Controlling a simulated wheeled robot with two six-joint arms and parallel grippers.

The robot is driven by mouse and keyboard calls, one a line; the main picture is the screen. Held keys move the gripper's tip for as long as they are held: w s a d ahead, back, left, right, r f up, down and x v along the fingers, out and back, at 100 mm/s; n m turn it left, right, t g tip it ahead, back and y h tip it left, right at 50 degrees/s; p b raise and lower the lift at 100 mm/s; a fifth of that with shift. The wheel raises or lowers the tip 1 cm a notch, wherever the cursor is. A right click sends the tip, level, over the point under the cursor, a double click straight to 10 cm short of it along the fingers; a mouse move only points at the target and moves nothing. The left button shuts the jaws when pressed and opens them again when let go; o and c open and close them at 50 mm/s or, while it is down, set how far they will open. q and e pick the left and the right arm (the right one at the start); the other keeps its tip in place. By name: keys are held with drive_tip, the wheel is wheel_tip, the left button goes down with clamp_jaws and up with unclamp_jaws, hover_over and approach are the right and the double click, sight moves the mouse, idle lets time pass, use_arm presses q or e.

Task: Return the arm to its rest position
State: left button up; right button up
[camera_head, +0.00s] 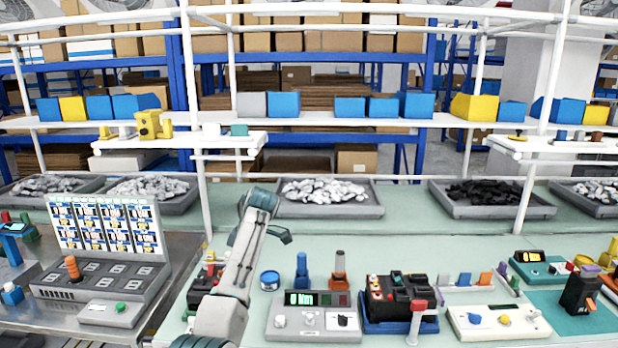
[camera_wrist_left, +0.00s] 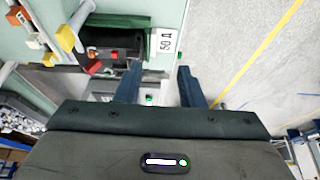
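My left arm (camera_head: 235,275) rises from the bottom of the head view and bends at a dark teal joint (camera_head: 260,202) above the green bench. A black device (camera_wrist_left: 113,40) with a red part lies beyond the left finger, beside a white "50 A" label (camera_wrist_left: 165,41). Whether they touch the gripper cannot be told. My right gripper is not in view.
A black breaker unit (camera_head: 400,295) sits in a blue holder right of a grey meter box (camera_head: 312,318). A white-panelled tester (camera_head: 497,322) stands farther right. Grey trays (camera_head: 330,208) of parts line the back. Grey floor (camera_wrist_left: 235,45) shows beyond the edge.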

use_arm(q)
drive_tip(key=s+a+f+m+t+h, duration=0.1)
drive_tip(key=s+a+f+m, duration=0.3)
drive_tip(key=s+f, duration=0.7)
drive_tip(key=s+a+f+m+h, duration=0.1)
drive_tip(key=s+a+f+m, duration=0.3)
drive_tip(key=s+f, duration=0.75)
drive_tip(key=s+a+f+m+t, duration=0.15)
drive_tip(key=s+f+m, duration=0.3)
drive_tip(key=s, duration=0.75)
drive_tip(key=s+r+m+h, duration=0.1)
drive_tip(key=s+r+m, duration=0.2)
drive_tip(key=s, duration=0.5)
drive_tip(key=s+r+m, duration=0.3)
drive_tip(key=s, duration=0.4)
drive_tip(key=s+d+f+x, duration=0.1)
drive_tip(key=s+x, duration=0.2)
drive_tip(key=x, duration=1.2)
drive_tip(key=s+f+x, duration=0.1)
drive_tip(key=s+x, duration=0.3)
drive_tip(key=x, duration=1.1)
drive_tip(key=s+f+g+b, duration=0.1)
drive_tip(key=s+f, duration=1.8)
drive_tip(key=f, duration=0.1)
drive_tip(key=shift+a+f+h, duration=0.2)
drive_tip(key=shift+a+h, duration=0.1)
drive_tip(key=shift+a, duration=0.2)
